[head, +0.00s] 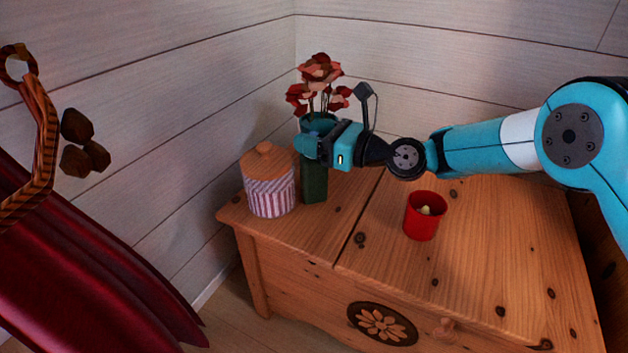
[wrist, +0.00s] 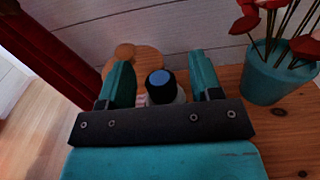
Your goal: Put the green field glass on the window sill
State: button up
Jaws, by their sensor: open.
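The green field glass (head: 314,182) appears as a dark green upright body on the wooden chest, its upper part hidden behind my gripper. In the wrist view, its dark round end with a blue lens (wrist: 160,83) shows between my two fingers. My gripper (head: 310,146) is open at the top of the field glass, with one teal finger on either side in the wrist view (wrist: 160,66). I cannot tell whether the fingers touch it. The window sill is not in view.
A striped jar (head: 269,196) with a wooden lid stands close left of the field glass. A teal vase (wrist: 272,76) of red flowers (head: 320,75) stands behind. A red cup (head: 425,220) is on the wooden chest (head: 480,270). A red curtain (head: 80,270) hangs at left.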

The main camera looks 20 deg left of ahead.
jog(key=shift+c, duration=0.4)
grip_shut()
jog(key=shift+r, duration=0.15)
